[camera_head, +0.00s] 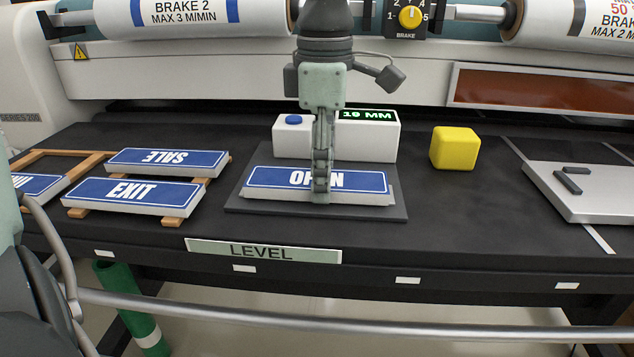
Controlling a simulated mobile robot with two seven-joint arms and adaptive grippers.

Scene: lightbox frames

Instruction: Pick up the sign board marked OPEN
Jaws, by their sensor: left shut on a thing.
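The blue sign board marked OPEN (269,179) has white letters and a pale edge. It is at the middle of the table, over a dark grey plate (240,207); I cannot tell whether it touches the plate. My left gripper (321,195) comes down from above at the board's middle and is shut on it. The fingers cover part of the letters. My right gripper is not in view.
Boards marked EXIT (130,193) and SALE (165,159) rest on wooden slats at the left. A yellow cube (455,148) and a grey plate (590,190) are at the right. A machine with rollers borders the back.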

